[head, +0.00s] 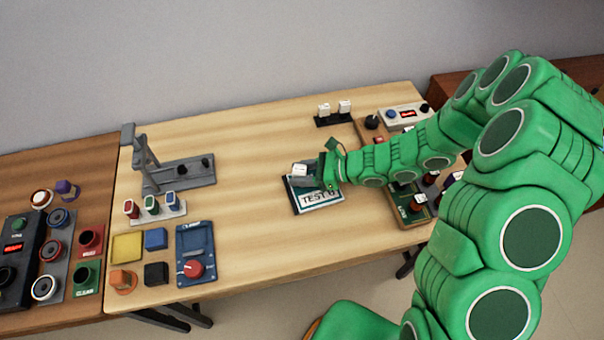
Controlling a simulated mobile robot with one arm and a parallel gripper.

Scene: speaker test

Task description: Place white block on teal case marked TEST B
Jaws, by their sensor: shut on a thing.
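The teal case marked TEST B (326,203) lies on the light wooden table, with its label facing the front edge. The white block (300,169) is at the case's back left part, with a grey piece around or below it. My gripper (313,176) reaches in from the right and is shut on the white block. My gripper and wrist cover the right side of the case. I cannot tell whether the block touches the case or is just above it.
A grey stand (180,173) and a rack of coloured pieces (156,210) stand to the left. A blue tray with a red knob (195,242) is at the front left. A black holder with white pieces (333,118) stands behind. The table between the stand and case is clear.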

